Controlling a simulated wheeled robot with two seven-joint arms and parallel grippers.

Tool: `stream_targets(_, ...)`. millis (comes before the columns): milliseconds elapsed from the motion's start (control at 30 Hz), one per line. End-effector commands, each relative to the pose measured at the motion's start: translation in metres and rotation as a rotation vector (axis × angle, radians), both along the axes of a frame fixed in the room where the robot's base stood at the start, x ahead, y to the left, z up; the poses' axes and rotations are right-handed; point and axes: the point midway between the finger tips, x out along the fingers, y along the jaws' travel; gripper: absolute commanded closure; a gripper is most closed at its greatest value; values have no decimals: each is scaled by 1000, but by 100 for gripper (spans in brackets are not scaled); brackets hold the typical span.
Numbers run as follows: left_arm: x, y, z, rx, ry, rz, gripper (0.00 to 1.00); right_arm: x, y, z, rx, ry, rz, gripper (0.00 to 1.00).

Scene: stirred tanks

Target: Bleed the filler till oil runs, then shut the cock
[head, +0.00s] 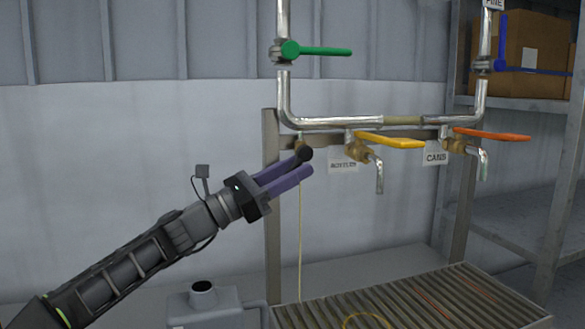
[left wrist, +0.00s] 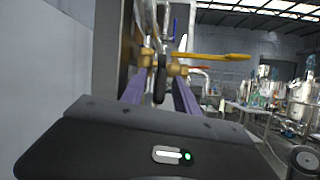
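The bleed cock is a small brass fitting at the left end of the pipe with a round black knob (head: 305,153). A thin pale yellow stream of oil (head: 300,235) falls straight down from below it toward the slatted drain. My left gripper (head: 306,163) has its purple fingers at the knob. In the left wrist view the knob (left wrist: 160,86) is between the fingertips, with narrow gaps seeming to show at its sides. The fingers look open around it. My right gripper is in neither view.
A yellow lever (head: 390,140) and an orange lever (head: 492,134) sit on the taps to the right. A green lever (head: 325,51) and a blue lever (head: 502,42) are above. A slatted grate (head: 400,305) lies below, beside a grey box (head: 203,303).

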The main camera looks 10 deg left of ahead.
Motion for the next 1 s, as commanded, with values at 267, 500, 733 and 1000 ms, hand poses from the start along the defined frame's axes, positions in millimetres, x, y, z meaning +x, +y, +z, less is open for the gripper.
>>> stream_targets(267,0,0,0,0,0,0,71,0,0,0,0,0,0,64)
stream_targets(500,0,0,0,0,0,0,91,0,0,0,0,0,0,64)
stream_targets(733,0,0,0,0,0,-1,100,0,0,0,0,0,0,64)
stream_targets(1000,0,0,0,0,0,-1,100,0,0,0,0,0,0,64)
